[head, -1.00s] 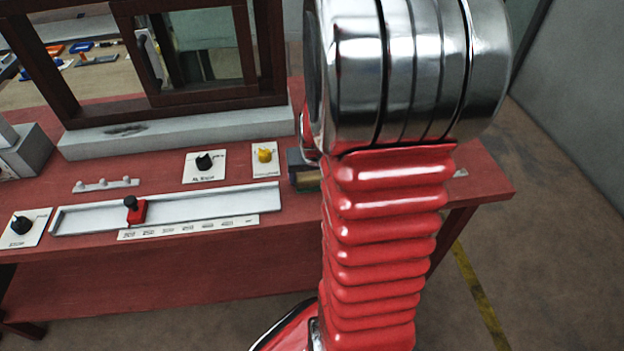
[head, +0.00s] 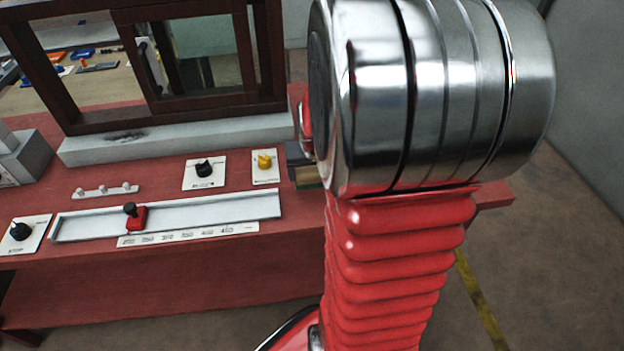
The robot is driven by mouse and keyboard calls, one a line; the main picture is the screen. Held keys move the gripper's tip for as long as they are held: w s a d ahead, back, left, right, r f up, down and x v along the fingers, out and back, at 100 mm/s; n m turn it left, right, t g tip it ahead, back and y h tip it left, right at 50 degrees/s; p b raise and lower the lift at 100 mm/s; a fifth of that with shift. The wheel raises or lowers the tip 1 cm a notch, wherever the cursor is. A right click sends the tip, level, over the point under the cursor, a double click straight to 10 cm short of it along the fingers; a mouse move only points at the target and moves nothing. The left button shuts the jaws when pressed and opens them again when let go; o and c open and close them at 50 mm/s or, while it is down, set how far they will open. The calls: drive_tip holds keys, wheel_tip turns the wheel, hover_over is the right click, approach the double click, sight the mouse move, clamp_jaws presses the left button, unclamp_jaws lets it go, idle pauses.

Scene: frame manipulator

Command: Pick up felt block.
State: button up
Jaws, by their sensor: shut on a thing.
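A small block (head: 308,177), dark grey on top and tan below, shows at the left edge of my arm on the right part of the red bench. It looks like the felt block. Its right part is hidden behind my arm, and I cannot tell whether it touches the bench top. My gripper is not in view; my own red bellows and large metal joint cover that area. How the gripper sits against the block cannot be seen.
The dark window frame (head: 200,107) stands on a pale sill behind. A yellow knob (head: 264,161) and black knob (head: 204,169) are left of the block. A slide rail (head: 215,209) with a red slider (head: 137,218) lies in front. Open floor (head: 570,240) is at right.

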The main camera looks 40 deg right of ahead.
sight(311, 171)
wheel_tip(311, 171, up, 6)
drive_tip(key=shift+r, duration=0.1)
idle(0.9)
